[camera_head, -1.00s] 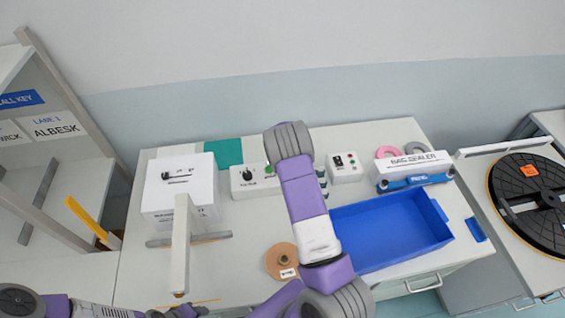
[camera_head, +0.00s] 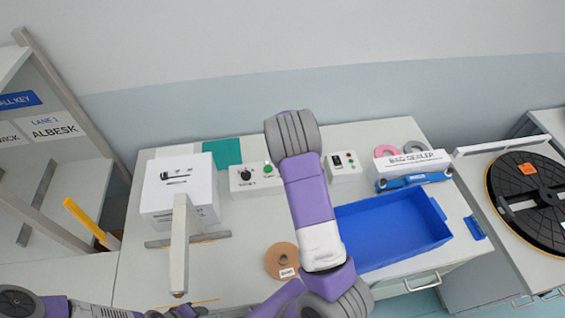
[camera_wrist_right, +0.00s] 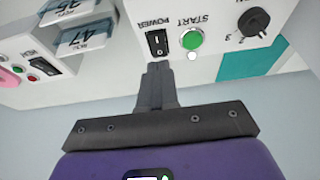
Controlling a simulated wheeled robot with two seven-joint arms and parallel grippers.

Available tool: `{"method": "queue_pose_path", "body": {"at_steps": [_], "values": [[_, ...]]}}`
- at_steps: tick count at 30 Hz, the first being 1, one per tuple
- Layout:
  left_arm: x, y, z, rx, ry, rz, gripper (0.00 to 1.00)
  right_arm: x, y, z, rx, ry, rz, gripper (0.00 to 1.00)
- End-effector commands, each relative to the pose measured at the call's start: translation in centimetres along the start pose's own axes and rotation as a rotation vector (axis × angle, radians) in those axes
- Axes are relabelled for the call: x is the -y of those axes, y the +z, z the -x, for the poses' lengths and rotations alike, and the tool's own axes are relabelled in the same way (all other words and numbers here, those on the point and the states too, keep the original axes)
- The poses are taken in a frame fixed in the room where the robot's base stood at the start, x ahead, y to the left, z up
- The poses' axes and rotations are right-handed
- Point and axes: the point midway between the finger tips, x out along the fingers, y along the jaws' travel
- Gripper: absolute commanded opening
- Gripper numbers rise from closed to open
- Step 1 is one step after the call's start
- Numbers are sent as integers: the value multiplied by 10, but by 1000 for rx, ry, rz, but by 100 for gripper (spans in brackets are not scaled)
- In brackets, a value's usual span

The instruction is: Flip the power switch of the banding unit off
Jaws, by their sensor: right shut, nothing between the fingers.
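The control box (camera_head: 243,185) with a black knob, a green button and a switch stands at the back of the bench, partly behind my right arm. Its black POWER rocker switch (camera_wrist_right: 157,43) shows in the right wrist view, beside the green START button (camera_wrist_right: 192,40); the labels appear upside down. My right gripper (camera_wrist_right: 157,68) is shut and empty, its fingertips just below the switch in that picture. I cannot tell whether they touch it. In the head view my right arm hides the switch and the gripper.
A white machine (camera_head: 180,205) stands left of the control box. A second control box (camera_head: 343,166), the bag sealer (camera_head: 412,162) and a blue tray (camera_head: 392,232) are to the right. A brown roll (camera_head: 281,261) lies in front.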

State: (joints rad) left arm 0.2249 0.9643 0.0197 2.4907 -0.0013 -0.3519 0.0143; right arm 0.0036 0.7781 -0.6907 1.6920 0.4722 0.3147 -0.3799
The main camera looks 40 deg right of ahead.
Motion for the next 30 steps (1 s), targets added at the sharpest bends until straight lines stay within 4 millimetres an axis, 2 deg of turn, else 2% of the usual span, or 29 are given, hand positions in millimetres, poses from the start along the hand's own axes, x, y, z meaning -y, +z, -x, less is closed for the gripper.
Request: {"method": "queue_pose_path", "body": {"at_steps": [13,24,30], "values": [[1,0,-3,0,0,0,43,2,-3,7,-3,-6,1,0],[10,-1,-26,0,0,0,43,1,-23,58,-5,-6,2,0],[10,-1,-26,0,0,0,43,-1,-24,65,-3,1,-1,0]]}}
